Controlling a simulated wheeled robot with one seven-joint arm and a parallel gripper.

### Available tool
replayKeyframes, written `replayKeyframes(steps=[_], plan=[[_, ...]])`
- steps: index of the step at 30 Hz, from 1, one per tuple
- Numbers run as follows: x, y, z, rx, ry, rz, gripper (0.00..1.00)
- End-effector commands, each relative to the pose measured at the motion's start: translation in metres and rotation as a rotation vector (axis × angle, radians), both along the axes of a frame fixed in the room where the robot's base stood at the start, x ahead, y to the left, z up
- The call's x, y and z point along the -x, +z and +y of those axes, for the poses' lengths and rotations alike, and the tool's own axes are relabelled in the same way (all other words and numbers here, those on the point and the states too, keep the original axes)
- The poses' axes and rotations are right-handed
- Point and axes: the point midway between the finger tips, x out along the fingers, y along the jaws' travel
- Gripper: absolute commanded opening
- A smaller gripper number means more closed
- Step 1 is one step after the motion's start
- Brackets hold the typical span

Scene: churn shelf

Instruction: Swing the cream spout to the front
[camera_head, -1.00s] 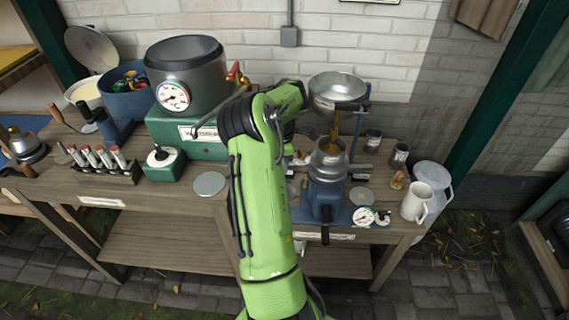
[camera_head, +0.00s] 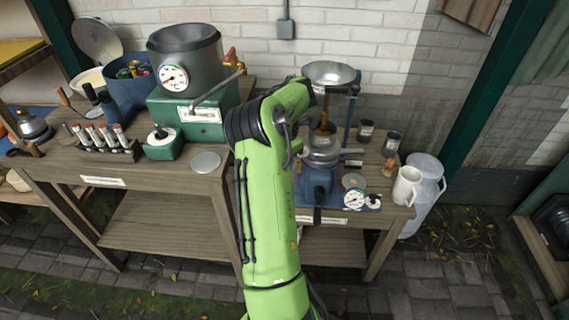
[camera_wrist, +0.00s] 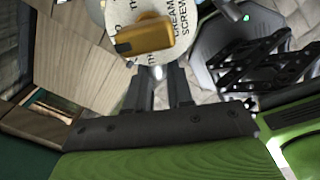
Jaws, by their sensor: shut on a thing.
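The cream separator stands on the right bench, with a silver supply bowl (camera_head: 332,73) on top, silver spout covers (camera_head: 322,150) below it and a blue body (camera_head: 318,186). One spout (camera_head: 351,151) points right; my arm hides the left side of the covers. In the wrist view my gripper (camera_wrist: 159,76) is shut around a small pale metal piece, apparently the cream spout, mostly hidden by the fingers. Just beyond the fingertips are a brass block (camera_wrist: 144,36) and a round printed plate (camera_wrist: 117,12) with the words CREAM SCREW.
A steel vat with a gauge (camera_head: 173,76) on a green base stands to the left. A pale jug (camera_head: 406,186), a small dial (camera_head: 354,199) and dark cups (camera_head: 391,143) are at the right of the bench. A round metal disc (camera_head: 206,162) lies left of my arm.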

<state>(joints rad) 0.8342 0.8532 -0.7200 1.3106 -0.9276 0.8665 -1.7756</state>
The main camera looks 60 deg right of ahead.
Motion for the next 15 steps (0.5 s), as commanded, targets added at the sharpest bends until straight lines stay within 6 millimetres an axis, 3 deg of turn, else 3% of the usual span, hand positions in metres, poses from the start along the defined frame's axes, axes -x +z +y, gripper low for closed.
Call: replayKeyframes(steps=[11, 12, 15], plan=[[0.0022, -0.0017, 0.0012, -0.008, 0.006, 0.007, 0.00], [0.0023, -0.0018, 0.0012, -0.008, 0.006, 0.007, 0.24], [0.0020, -0.0015, 0.0010, -0.007, 0.005, 0.006, 0.40]])
